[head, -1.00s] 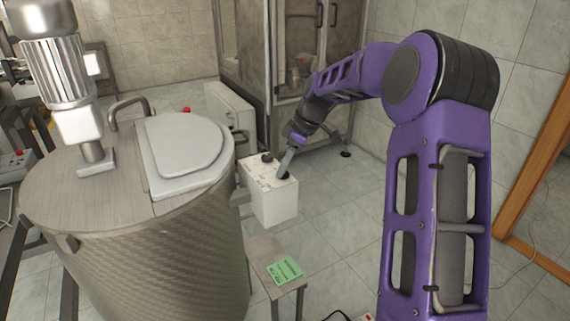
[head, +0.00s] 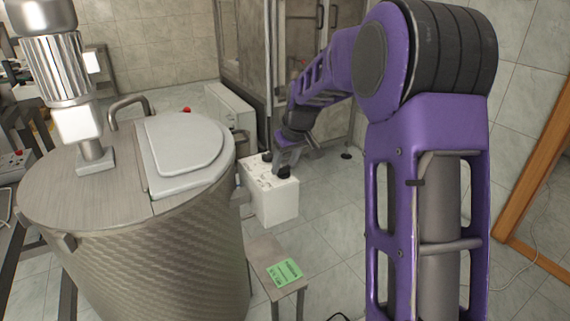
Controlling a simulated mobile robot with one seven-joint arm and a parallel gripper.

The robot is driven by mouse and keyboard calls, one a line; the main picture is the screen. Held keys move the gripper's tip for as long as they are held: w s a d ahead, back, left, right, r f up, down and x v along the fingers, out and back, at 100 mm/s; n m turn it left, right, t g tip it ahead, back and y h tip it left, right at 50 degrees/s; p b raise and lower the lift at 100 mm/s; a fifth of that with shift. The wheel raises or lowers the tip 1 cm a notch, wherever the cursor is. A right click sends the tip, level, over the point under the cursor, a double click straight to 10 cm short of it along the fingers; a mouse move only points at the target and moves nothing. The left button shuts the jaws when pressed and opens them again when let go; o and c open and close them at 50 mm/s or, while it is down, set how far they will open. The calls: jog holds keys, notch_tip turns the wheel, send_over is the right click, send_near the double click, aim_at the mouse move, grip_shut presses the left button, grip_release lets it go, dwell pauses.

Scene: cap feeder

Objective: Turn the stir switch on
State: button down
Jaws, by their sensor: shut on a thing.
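A white control box (head: 274,203) is mounted at the right side of the large metal vat. Its sloped top carries small dark labels and black knobs. One black knob (head: 266,157) is at the back of the top. Another black knob (head: 283,173) is at the right, under my gripper. My gripper (head: 282,168) points down at the box from above and is shut on this right knob. The fingers partly hide it, and I cannot read the labels or the knob's angle.
The metal vat (head: 160,250) with a grey lid (head: 182,145) fills the left. A small stand (head: 262,249) with a green card (head: 284,272) is below the box. A metal cabinet (head: 300,60) stands behind my arm. Floor to the right of the box is clear.

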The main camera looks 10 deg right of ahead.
jog(key=m, duration=0.1)
jog(key=m+h, duration=0.1)
jog(key=m, duration=0.1)
jog(key=m+h, duration=0.1)
jog(key=m, duration=0.1)
jog(key=shift+a+r+p, duration=0.1)
jog(key=shift+a+p, duration=0.2)
jog(key=shift+p, duration=0.05)
jog(key=shift+m+h, duration=0.7)
jog(key=shift+m, duration=1.3)
jog(key=shift+w, duration=0.1)
jog(key=shift+c, duration=1.6)
grip_release()
jog(key=p+v, duration=0.2)
jog(key=v, duration=1.5)
jog(key=shift+w+r, duration=0.15)
jog(key=shift+r, duration=0.1)
jog(key=shift+a, duration=0.15)
